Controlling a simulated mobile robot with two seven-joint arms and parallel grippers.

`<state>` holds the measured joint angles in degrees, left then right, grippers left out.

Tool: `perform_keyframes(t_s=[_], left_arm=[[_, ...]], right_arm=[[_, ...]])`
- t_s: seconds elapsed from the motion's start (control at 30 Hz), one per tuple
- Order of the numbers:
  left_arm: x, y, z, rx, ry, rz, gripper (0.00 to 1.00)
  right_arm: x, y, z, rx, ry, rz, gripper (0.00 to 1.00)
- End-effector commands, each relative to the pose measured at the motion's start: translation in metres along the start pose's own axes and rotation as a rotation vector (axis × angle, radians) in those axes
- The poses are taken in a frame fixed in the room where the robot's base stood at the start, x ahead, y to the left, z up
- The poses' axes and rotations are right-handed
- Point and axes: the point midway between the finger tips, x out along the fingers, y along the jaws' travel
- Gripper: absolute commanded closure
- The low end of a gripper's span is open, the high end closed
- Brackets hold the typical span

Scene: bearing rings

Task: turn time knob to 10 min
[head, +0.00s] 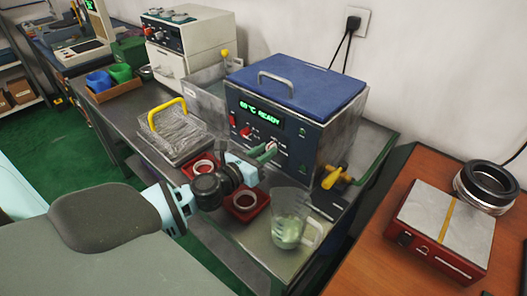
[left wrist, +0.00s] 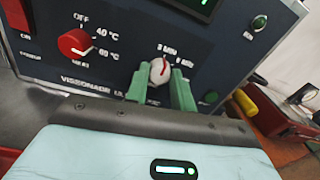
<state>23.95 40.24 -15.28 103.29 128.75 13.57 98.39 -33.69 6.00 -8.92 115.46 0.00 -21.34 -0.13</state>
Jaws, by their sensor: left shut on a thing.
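The ultrasonic cleaner (head: 296,110) has a blue lid and a dark front panel, and its green display reads 60 °C READY. The time knob (left wrist: 159,71) is a pale round knob with a red pointer mark that leans up and to the right. Small minute labels sit above and right of it, too blurred to read surely. My left gripper (head: 266,152) reaches the panel from the left. In the left wrist view its green fingers (left wrist: 160,88) stand on both sides of the knob, shut on it. My right gripper is not in view.
A red heat knob (left wrist: 76,46) points towards 60 °C. A beaker (head: 289,222) and red trays with rings (head: 246,203) stand below my left gripper. A wire basket (head: 178,132) is to the left, and a yellow-handled valve (head: 338,177) is to the right.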

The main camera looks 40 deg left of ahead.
Motion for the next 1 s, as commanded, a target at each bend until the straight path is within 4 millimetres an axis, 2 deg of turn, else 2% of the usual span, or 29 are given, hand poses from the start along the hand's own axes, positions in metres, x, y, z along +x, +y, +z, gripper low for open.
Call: perform_keyframes(t_s=[0.4, 1.0], left_arm=[[0.001, -0.002, 0.006, 0.301, 0.007, 0.002, 0.98], [0.000, -0.003, 0.003, 0.872, 0.028, 0.007, 0.98]], right_arm=[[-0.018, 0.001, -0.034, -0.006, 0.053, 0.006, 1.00], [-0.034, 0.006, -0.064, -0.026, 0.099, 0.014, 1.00]])
